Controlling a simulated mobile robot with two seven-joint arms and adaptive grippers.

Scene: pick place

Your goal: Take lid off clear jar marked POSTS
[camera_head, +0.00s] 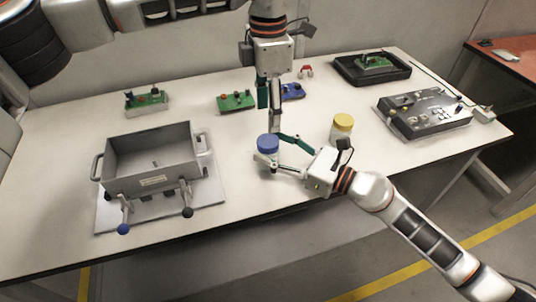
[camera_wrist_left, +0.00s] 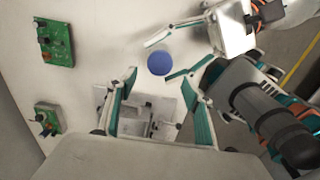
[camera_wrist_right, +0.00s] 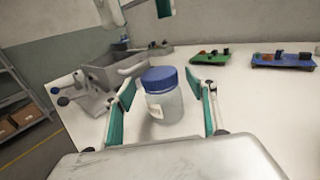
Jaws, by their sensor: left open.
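A clear jar with a blue lid (camera_head: 268,143) stands upright near the middle of the table's front. In the right wrist view its clear body (camera_wrist_right: 168,108) carries a pale label that I cannot read. My right gripper (camera_head: 272,150) is open, its fingers on either side of the jar, with gaps visible. My left gripper (camera_head: 268,122) points down from above, open and empty, over the jar. In the left wrist view the blue lid (camera_wrist_left: 160,62) lies beyond and between its fingertips. A second jar with a yellow lid (camera_head: 343,121) stands to the right; its label is not visible.
A grey metal box (camera_head: 150,182) with handles stands on the left. Green circuit boards (camera_head: 148,101) (camera_head: 236,101) and a blue board (camera_head: 292,91) lie behind. A black tray (camera_head: 345,72) and a dark control panel (camera_head: 425,125) sit at right.

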